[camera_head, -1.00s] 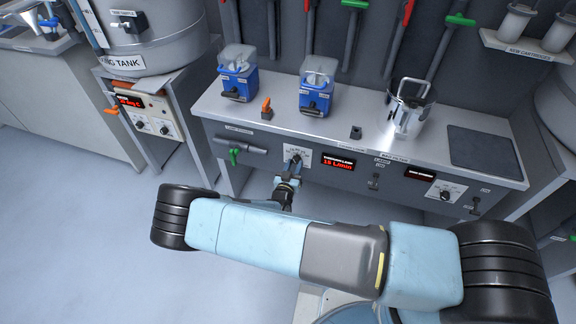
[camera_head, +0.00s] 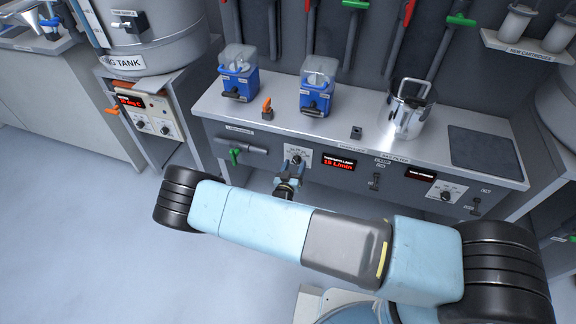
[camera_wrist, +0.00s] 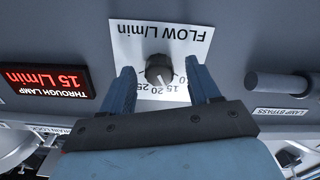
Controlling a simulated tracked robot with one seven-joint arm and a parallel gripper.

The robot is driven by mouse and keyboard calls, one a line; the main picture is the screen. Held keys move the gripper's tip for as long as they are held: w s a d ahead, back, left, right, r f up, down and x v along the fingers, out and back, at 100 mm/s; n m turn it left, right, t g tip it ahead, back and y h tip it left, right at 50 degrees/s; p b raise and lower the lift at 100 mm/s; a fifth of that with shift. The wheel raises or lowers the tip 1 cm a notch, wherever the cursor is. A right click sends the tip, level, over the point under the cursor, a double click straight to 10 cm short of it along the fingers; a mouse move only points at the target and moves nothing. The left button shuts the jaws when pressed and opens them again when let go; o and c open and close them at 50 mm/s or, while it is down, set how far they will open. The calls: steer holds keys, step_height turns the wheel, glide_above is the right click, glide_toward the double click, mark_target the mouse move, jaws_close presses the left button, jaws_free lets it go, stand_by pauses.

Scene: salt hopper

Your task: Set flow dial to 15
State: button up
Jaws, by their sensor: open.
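The flow dial (camera_wrist: 159,69) is a dark round knob on a white plate (camera_wrist: 190,42) marked FLOW L/min, upside down in the wrist view. In the head view the plate (camera_head: 299,156) is on the bench front. My gripper (camera_wrist: 163,80) is open, with one blue finger on each side of the knob in the picture. A gap shows between each finger and the knob. In the head view my gripper (camera_head: 288,170) is just below the dial. The red THROUGH LAMP display (camera_wrist: 43,78) reads 15 L/min. The knob's pointer is hard to make out.
A LAMP BYPASS handle (camera_wrist: 278,84) sticks out beside the dial in the wrist view. On the bench stand two blue units (camera_head: 238,84) (camera_head: 315,101), a small orange lever (camera_head: 267,107) and a metal pot (camera_head: 408,117). The floor before the bench is open.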

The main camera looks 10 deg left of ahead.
steer(key=s+a, duration=0.1)
steer(key=s, duration=1.2)
steer(key=shift+s, duration=0.4)
